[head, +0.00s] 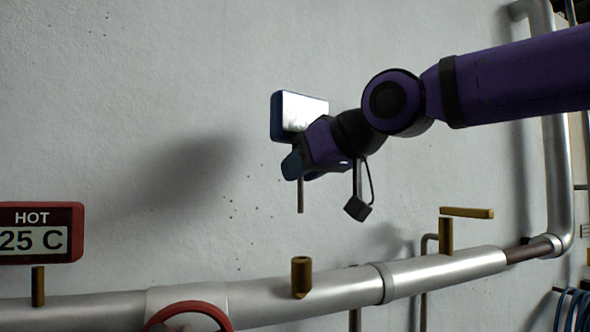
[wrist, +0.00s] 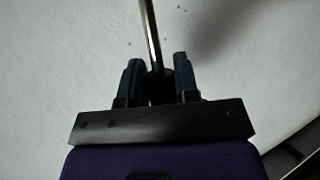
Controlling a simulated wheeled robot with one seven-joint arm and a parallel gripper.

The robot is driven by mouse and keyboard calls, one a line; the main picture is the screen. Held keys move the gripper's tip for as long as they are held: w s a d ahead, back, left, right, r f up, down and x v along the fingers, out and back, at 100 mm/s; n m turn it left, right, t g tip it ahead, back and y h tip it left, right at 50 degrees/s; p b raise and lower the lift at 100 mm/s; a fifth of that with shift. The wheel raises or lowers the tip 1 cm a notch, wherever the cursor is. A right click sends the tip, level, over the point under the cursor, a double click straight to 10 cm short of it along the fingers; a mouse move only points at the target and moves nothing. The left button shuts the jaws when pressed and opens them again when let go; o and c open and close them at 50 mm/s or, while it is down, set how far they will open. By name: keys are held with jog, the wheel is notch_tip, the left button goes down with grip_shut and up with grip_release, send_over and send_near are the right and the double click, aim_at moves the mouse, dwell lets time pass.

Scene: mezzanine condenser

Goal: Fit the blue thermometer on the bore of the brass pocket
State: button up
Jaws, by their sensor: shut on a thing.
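The blue thermometer (head: 302,112) is held up in front of the wall, its blue-edged case with a bright, glared face at the top. Its thin stem (head: 300,196) points down; the stem also shows in the wrist view (wrist: 151,32). My gripper (head: 294,166) is shut on the thermometer, with a dark finger on each side of it in the wrist view (wrist: 158,80). The brass pocket (head: 301,278) stands upright on the silver pipe, below the stem tip with a clear gap between them. Its bore is not clearly visible.
A red HOT gauge (head: 40,232) stands on the pipe at left. A red handwheel (head: 188,318) is at the lower left. A brass valve with a lever (head: 446,232) rises from the pipe (head: 340,287) at right. The wall behind is bare.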

jog(key=shift+d, duration=0.15)
jog(key=shift+s+f, duration=0.1)
jog(key=shift+f, duration=2.8)
jog(key=shift+f, duration=3)
jog(key=o, duration=1.1)
jog(key=shift+c, duration=0.2)
jog(key=shift+s, duration=0.1)
jog(key=v, duration=1)
jog(key=shift+s+d+r, duration=0.15)
jog(key=shift+s+r, duration=0.05)
